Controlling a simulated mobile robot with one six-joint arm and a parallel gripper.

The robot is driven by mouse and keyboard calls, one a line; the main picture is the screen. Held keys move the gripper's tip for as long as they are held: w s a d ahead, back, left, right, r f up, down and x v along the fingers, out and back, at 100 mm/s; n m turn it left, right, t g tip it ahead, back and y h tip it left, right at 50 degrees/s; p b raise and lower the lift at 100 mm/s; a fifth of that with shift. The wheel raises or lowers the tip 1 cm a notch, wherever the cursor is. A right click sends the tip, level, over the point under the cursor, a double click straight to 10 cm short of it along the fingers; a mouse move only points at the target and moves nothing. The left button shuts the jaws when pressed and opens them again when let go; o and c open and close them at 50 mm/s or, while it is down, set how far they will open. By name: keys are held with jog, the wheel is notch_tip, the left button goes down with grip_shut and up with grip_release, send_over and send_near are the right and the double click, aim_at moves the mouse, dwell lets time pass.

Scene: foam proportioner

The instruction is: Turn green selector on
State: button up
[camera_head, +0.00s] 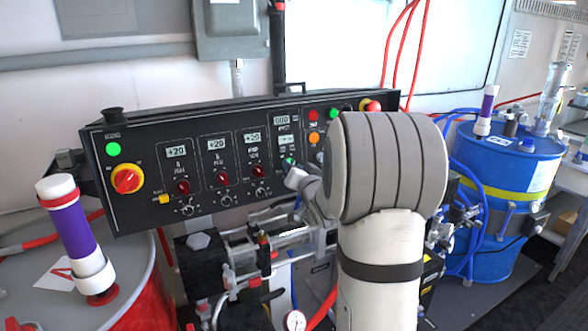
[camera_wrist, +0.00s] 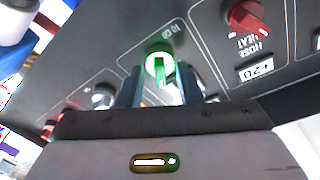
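The green selector (camera_wrist: 159,66) is a round, lit green knob with a raised grip bar, on the black control panel. In the wrist view it lies between the tips of my gripper (camera_wrist: 161,76). The two dark fingers stand apart, one on each side, with a visible gap to the grip bar. I cannot tell how far the tips are from the panel face. In the head view the green selector (camera_head: 290,161) is a small green spot just above my wrist, partly hidden. The fingers themselves are not clear there.
A red knob (camera_wrist: 247,17) and a small display sit close to the selector on the panel (camera_head: 225,140). A red-yellow rotary switch (camera_head: 127,180) is at the panel's left. Pipes and valves lie below; a blue drum (camera_head: 510,170) stands at right.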

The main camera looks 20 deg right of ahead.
jog(key=s+b, duration=0.1)
jog(key=s, duration=0.6)
jog(key=shift+s+a, duration=0.15)
jog(key=shift+a, duration=0.15)
